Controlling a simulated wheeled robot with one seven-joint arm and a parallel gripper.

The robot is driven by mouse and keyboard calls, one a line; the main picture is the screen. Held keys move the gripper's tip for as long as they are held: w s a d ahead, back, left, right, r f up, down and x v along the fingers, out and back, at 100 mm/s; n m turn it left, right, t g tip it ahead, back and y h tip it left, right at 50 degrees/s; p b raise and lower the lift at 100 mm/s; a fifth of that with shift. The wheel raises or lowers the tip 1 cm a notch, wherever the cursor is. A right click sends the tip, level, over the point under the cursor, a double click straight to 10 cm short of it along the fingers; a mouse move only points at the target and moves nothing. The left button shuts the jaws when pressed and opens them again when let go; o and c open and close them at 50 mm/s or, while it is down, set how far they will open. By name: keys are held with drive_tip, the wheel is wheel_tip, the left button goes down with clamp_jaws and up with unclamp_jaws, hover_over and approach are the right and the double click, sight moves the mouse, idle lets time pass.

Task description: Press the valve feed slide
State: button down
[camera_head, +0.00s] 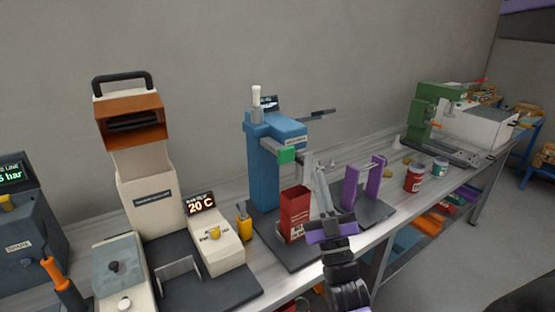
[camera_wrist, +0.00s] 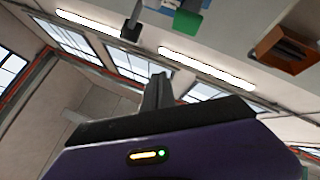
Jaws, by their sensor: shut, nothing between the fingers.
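A blue column machine (camera_head: 265,170) stands on the bench with a white knob (camera_head: 256,95) on top and a small dark display. A green block (camera_head: 286,154) sits on its front, below a light blue head with writing too small to read. I cannot tell which part is the valve feed slide. My gripper (camera_head: 319,170) is shut and empty, pointing up, right of the green block and apart from it. In the wrist view my gripper (camera_wrist: 158,82) points toward the ceiling; the green block (camera_wrist: 187,22) and part of the blue machine (camera_wrist: 190,5) show at the top.
A red bin (camera_head: 295,212) stands before the blue column, left of my wrist. Purple uprights (camera_head: 362,185) stand to the right. A tall beige machine with an orange hood (camera_head: 130,120) is at left. A dark rod (camera_head: 322,113) juts right from the blue machine's top.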

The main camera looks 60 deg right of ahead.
sight(288, 155)
drive_tip(key=w+d+b, duration=0.1)
drive_tip(key=w+d, duration=0.3)
drive_tip(key=w, duration=0.3)
drive_tip(key=shift+w+d+b, duration=0.25)
drive_tip(key=shift+d+b, duration=0.05)
drive_tip(key=shift+b, duration=0.05)
drive_tip(key=shift+w+d, duration=0.15)
idle(2.1)
drive_tip(key=shift+w+d+b, duration=0.1)
drive_tip(key=shift+w+b, duration=0.1)
drive_tip(key=shift+b, duration=0.1)
drive_tip(key=shift+w+d+b, duration=0.35)
drive_tip(key=shift+w, duration=0.2)
drive_tip(key=shift+w+d+b, duration=0.3)
drive_tip(key=shift+w, duration=0.2)
idle(1.5)
drive_tip(key=shift+s+a, duration=0.1)
drive_tip(key=shift+s, duration=0.05)
drive_tip(key=shift+s+a, duration=0.4)
drive_tip(key=shift+s, duration=0.25)
drive_tip(key=shift+s+a, duration=0.4)
drive_tip(key=shift+s, duration=0.25)
